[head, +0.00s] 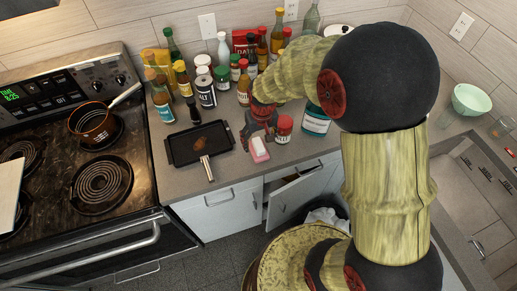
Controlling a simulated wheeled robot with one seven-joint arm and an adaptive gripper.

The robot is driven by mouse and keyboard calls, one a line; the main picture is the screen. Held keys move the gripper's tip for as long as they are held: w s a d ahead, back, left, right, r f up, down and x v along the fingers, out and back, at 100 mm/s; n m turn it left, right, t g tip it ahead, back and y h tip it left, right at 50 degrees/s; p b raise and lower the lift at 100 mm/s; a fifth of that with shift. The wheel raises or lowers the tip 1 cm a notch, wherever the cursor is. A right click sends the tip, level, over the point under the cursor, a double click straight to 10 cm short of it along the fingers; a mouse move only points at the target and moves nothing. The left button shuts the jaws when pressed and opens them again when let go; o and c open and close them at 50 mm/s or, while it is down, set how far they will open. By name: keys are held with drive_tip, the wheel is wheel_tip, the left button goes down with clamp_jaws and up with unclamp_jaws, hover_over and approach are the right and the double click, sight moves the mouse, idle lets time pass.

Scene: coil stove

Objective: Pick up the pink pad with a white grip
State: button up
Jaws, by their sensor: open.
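The pink pad with a white grip (260,149) lies on the grey counter near its front edge, between a black pan and a small red-labelled jar. The white part faces up and the pink shows around its lower edge. My gripper (258,137) is open, just above and behind the pad in the picture, with its fingers close to it. I cannot tell whether the fingers touch the pad. My arm comes in from the right and hides part of the counter behind.
A black rectangular pan (184,146) with a handle lies left of the pad. The red-labelled jar (283,128) and a teal-labelled tub (316,121) stand close on the right. Several bottles and jars crowd the back. The stove (75,150) is left.

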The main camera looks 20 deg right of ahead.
sight(259, 144)
drive_tip(key=f, duration=0.3)
drive_tip(key=f+b, duration=0.1)
drive_tip(key=shift+w+f, duration=0.25)
drive_tip(key=shift+f, duration=0.15)
drive_tip(key=shift+r, duration=0.1)
drive_tip(key=shift+c, duration=0.6)
drive_tip(key=c, duration=1.1)
drive_tip(key=shift+c, duration=0.7)
